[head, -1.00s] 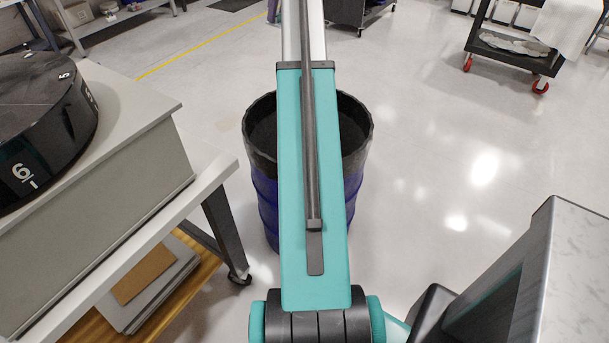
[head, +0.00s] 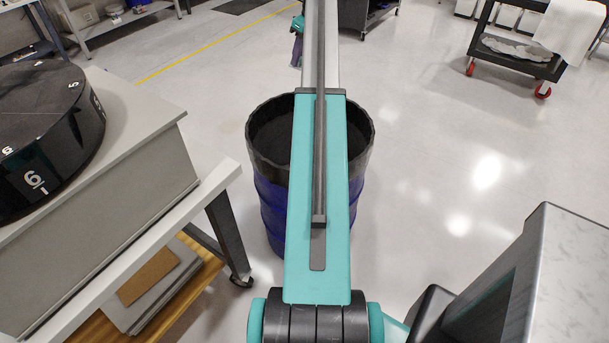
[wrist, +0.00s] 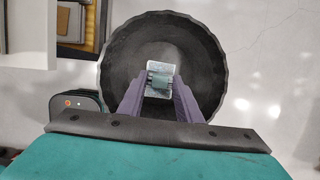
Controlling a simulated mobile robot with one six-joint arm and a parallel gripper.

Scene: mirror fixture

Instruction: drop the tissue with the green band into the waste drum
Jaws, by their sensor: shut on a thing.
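The waste drum (head: 272,215) stands on the floor in the middle of the head view, dark blue with a black open top. My arm crosses in front of it and hides part of its mouth. In the wrist view my gripper (wrist: 160,84) has its purple fingers shut on a small pale tissue with a grey-green band (wrist: 160,72). The tissue and fingertips appear inside the outline of the drum's round black rim (wrist: 112,75); their height above it is hard to tell. The tissue cannot be made out in the head view.
At left a pale table (head: 222,178) bears a grey box (head: 150,205) with a black numbered disc (head: 50,125) on it. A grey cabinet-like block (head: 560,270) is at lower right. A black cart (head: 515,62) stands at the back right. Floor right of the drum is clear.

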